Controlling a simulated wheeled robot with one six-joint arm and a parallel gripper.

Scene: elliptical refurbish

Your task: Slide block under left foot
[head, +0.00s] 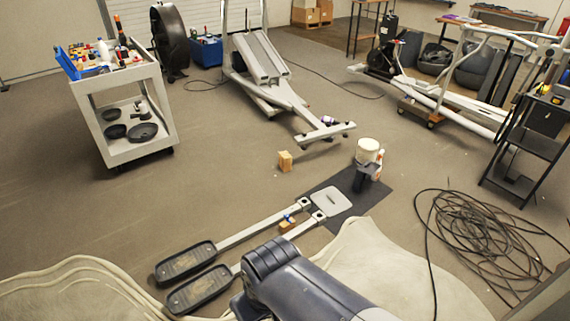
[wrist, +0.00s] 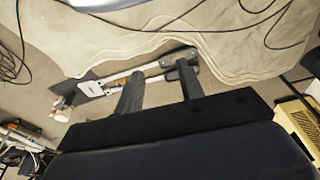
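A small wooden block (head: 285,160) stands on the floor just in front of and left of the elliptical's crossbar (head: 325,132). The left foot (head: 300,140) is at the crossbar's left end, and the block is apart from it. A second small wooden block (head: 287,225) with something blue on it lies by the pedal arms. My gripper (wrist: 158,82) shows in the wrist view as two dark fingers spread apart with nothing between them. It points over the floor near the pedal arms, far from the first block. The head view does not clearly show the fingertips.
Pedal arms with foot pedals (head: 185,262) lie on the floor beside a dark mat (head: 345,184). Coiled cable (head: 485,240) covers the right floor. A tool cart (head: 125,105) stands left. Floor between cart and crossbar is clear.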

